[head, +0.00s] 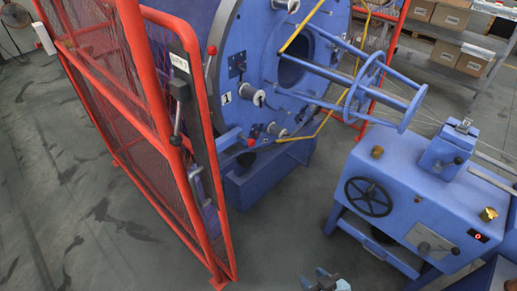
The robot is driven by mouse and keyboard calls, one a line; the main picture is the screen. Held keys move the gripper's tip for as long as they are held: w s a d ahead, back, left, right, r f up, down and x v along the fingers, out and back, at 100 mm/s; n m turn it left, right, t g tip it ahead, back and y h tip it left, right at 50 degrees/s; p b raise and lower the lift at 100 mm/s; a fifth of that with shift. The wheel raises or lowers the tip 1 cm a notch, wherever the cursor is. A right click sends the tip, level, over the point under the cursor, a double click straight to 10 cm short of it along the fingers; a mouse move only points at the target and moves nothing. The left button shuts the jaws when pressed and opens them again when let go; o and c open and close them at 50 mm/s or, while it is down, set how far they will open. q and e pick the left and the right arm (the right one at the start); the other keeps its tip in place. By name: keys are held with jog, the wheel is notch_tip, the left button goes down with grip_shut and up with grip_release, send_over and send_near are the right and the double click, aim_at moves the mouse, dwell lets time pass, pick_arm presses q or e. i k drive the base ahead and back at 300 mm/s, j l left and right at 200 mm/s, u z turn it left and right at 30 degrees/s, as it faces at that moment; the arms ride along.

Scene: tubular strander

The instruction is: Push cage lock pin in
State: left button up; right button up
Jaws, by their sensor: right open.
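A blue strander cage (240,70) with a round end plate (262,60) stands behind the red fence. Low at the cage's front, a small red knob (250,142) sits beside a blue bracket; it may be the lock pin, but its depth of insertion cannot be told. My right gripper (328,278) shows at the bottom edge, open and empty, over the floor and well apart from the cage. Most of it is cut off by the frame. My left gripper is not in view.
A red mesh fence (107,75) with a lever and a switch box (179,89) stands at left. A blue machine housing (405,185) with a black handwheel (368,197) stands at right. Grey floor (270,235) lies clear between them. Cardboard boxes (451,18) are on a rack behind.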

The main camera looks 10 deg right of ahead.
aim_at(251, 142)
jog(key=k+l, duration=0.3)
jog(key=l, duration=0.15)
jog(key=k+l, duration=0.25)
jog(key=l, duration=0.25)
jog(key=i+l, duration=0.65)
jog(key=l, duration=0.15)
jog(key=i, duration=0.85)
jog(key=j+u, duration=0.05)
